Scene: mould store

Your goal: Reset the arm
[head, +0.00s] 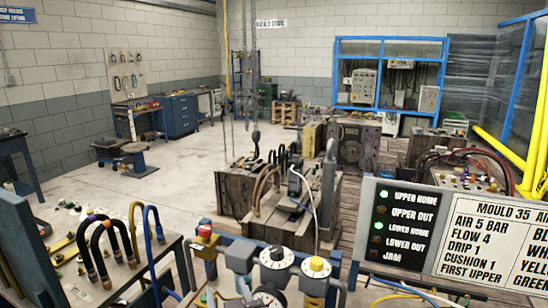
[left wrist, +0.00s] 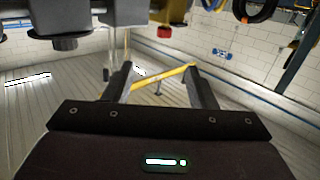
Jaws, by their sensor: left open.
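My left gripper (left wrist: 158,68) shows in the left wrist view. Its two dark fingers stand wide apart, with nothing held between them. A yellow bar (left wrist: 165,76) shows across the gap, beyond or between the fingers; I cannot tell its distance. I cannot make out the left gripper clearly in the head view. My right gripper is in neither view. A status panel (head: 399,230) at the right of the head view has green lamps lit beside UPPER HOME and LOWER HOME. The UPPER OUT, LOWER OUT and JAM lamps look dark.
Gauges and valves (head: 276,264) fill the front centre. Curved hoses (head: 104,240) stand on the left bench. Wooden crates (head: 285,222) hold machinery mid-floor. Open concrete floor (head: 150,195) lies left of them.

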